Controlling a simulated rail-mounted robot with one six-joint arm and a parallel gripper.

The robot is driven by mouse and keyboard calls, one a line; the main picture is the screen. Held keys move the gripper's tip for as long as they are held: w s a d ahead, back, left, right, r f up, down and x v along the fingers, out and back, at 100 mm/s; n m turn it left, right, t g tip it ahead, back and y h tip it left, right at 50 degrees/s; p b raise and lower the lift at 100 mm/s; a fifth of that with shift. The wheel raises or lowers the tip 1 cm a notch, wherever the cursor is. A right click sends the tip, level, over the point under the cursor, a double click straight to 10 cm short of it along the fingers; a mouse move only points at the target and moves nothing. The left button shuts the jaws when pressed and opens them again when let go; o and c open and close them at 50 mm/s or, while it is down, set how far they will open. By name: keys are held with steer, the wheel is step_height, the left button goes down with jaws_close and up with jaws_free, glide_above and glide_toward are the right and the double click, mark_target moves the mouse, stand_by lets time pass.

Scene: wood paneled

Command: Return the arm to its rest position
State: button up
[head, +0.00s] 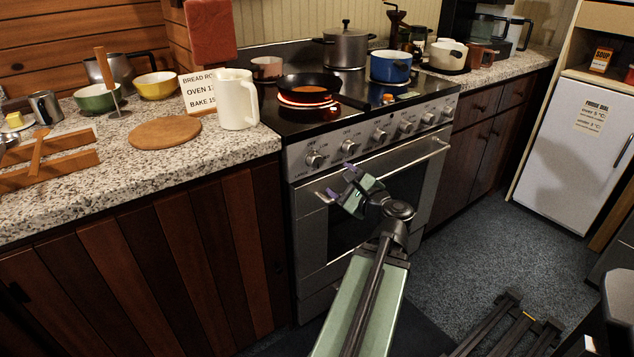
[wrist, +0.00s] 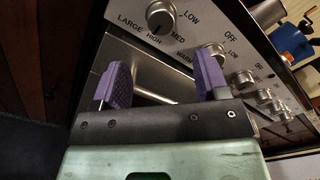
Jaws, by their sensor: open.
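My gripper (head: 346,184) is in front of the stove (head: 372,170), near the left end of its oven handle (head: 395,168). In the wrist view my gripper (wrist: 162,84) shows two purple finger pads spread apart with nothing held between them. The oven handle (wrist: 152,76) shows behind and between the fingers in that view; I cannot tell whether they touch it. The stove knobs (wrist: 160,17) are just beyond the fingertips. My green arm reaches up from the bottom of the head view.
A black pan (head: 308,87) sits on a glowing red burner. A blue pot (head: 391,67) and a grey pot (head: 346,47) stand on the stove. A white pitcher (head: 235,100) is near the counter's edge. Carpeted floor (head: 500,235) is open on the right, before the white fridge (head: 575,140).

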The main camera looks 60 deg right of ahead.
steer(key=shift+s, duration=0.1)
stand_by(0.3)
steer(key=w+a+f+n+g+y, duration=0.5)
steer(key=a+f+n+g, duration=0.15)
steer(key=a+n, duration=0.25)
steer(key=w+a+f+n+g+y, duration=0.45)
steer(key=a+f+n, duration=0.35)
steer(key=n, duration=0.2)
steer(key=w+a+f+n+g+h, duration=0.1)
steer(key=w+a+n+g, duration=0.2)
steer(key=a, duration=0.6)
steer(key=w+a+f+n+g+h, duration=0.1)
steer(key=w+a+n, duration=0.3)
steer(key=a, duration=0.6)
steer(key=w+a+f+n+g+h, duration=0.1)
steer(key=w+a+n+g, duration=0.1)
steer(key=a+n, duration=0.5)
steer(key=a+r+p, duration=0.2)
steer(key=r+p, duration=1.2)
steer(key=a+r+m+p, duration=0.1)
steer(key=r+p, duration=1.3)
steer(key=shift+w+a+m, duration=0.15)
steer(key=shift+a+m, duration=0.15)
steer(key=shift+a, duration=0.1)
